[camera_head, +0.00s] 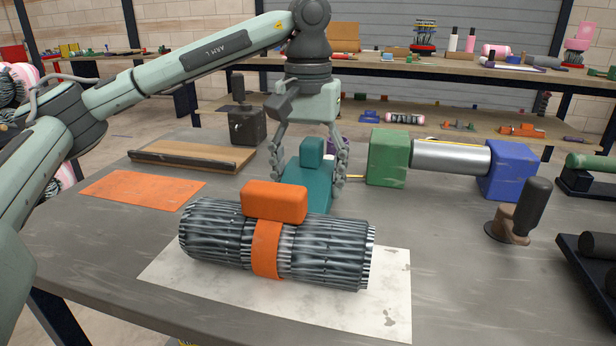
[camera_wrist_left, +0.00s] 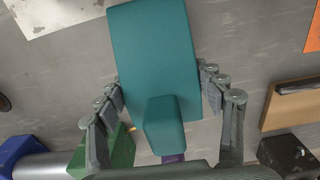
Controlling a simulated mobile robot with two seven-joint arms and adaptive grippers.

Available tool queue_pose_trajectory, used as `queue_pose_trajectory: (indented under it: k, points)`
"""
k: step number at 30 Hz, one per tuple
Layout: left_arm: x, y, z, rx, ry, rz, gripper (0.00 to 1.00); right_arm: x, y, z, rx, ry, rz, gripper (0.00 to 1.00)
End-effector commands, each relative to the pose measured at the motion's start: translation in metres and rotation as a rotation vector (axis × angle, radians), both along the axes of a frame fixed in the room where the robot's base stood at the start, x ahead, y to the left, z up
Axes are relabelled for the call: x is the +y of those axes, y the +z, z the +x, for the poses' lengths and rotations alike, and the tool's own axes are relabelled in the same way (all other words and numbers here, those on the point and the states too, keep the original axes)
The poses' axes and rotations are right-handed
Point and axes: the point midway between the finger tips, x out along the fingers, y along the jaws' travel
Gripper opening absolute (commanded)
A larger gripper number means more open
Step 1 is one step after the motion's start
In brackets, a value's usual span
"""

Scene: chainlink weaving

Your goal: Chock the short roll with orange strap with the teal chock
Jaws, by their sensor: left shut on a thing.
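The short roll of grey chainlink (camera_head: 325,252) with an orange strap (camera_head: 267,250) and orange block on top lies on a white sheet near the table's front. The teal chock (camera_head: 308,182) is just behind the roll in the head view, partly hidden by the orange block. In the left wrist view the teal chock (camera_wrist_left: 155,60) fills the space between the fingers. My left gripper (camera_head: 308,178) points down and is shut on the chock. Whether the chock touches the roll or the table cannot be told. My right gripper is in neither view.
The white sheet (camera_head: 390,285) lies under the roll. A green block (camera_head: 388,157), metal cylinder (camera_head: 450,157) and blue block (camera_head: 512,170) stand right of the gripper. An orange sheet (camera_head: 142,190) and wooden board (camera_head: 190,157) lie left. A dark-handled tool (camera_head: 525,215) stands at right.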

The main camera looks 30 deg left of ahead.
Motion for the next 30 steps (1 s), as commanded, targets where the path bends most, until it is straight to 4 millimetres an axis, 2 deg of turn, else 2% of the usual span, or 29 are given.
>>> queue_pose_trajectory:
  k: [17, 30]
  points:
    - [0.000, -0.004, -0.001, -0.001, -0.001, -0.001, 0.25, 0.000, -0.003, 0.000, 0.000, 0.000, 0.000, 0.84]
    - [-0.003, -0.005, -0.011, 0.002, -0.001, -0.001, 0.25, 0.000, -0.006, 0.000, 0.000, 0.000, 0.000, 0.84]
